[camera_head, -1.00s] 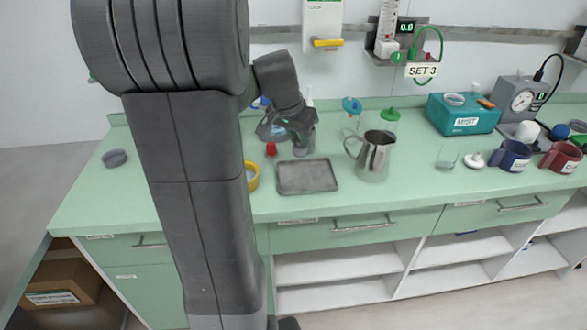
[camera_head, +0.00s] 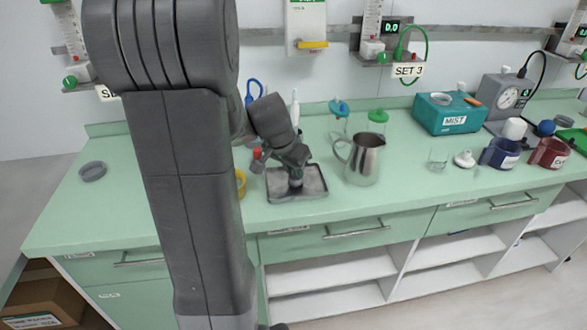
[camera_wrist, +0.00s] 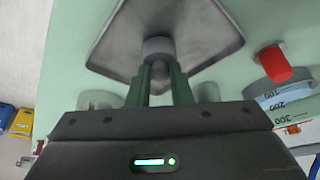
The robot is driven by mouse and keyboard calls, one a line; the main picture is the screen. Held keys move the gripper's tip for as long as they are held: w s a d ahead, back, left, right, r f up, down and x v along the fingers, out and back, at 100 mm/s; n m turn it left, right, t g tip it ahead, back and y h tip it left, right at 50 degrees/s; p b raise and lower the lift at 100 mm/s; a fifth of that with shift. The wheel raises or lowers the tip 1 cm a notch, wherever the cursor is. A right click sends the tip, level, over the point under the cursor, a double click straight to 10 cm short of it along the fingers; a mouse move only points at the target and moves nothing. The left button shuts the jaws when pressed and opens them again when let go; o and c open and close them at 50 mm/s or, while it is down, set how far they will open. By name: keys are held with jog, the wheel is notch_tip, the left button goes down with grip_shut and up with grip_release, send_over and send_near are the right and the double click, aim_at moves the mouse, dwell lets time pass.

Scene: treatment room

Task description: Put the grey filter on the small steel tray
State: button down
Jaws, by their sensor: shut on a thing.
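The small steel tray (camera_head: 312,192) lies on the green counter, left of the steel jug. My gripper (camera_head: 296,172) is over the tray. In the wrist view my gripper (camera_wrist: 160,85) is shut on the grey filter (camera_wrist: 158,47), a small round grey piece between the fingertips. The filter also shows in the head view (camera_head: 296,182), low over the middle of the tray. The tray (camera_wrist: 205,20) spreads behind the filter in the wrist view. I cannot tell whether the filter touches the tray.
The steel jug (camera_head: 365,160) stands close right of the tray. A red-topped thing (camera_head: 257,154) is left of my gripper, and a yellow ring (camera_head: 241,183) is partly behind my arm. A grey dish (camera_head: 92,171) lies far left. Mugs and the teal MIST box (camera_head: 447,115) are to the right.

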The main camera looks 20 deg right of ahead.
jog(key=shift+f, duration=0.15)
jog(key=c, duration=1.3)
grip_release()
jog(key=shift+r, duration=0.2)
jog(key=shift+a+r, duration=0.1)
jog(key=shift+r, duration=0.15)
jog(key=v, duration=1.1)
jog(key=shift+s+r+p, duration=0.15)
jog(key=shift+r+p, duration=0.05)
jog(key=shift+p, duration=0.1)
jog(key=shift+a, duration=0.1)
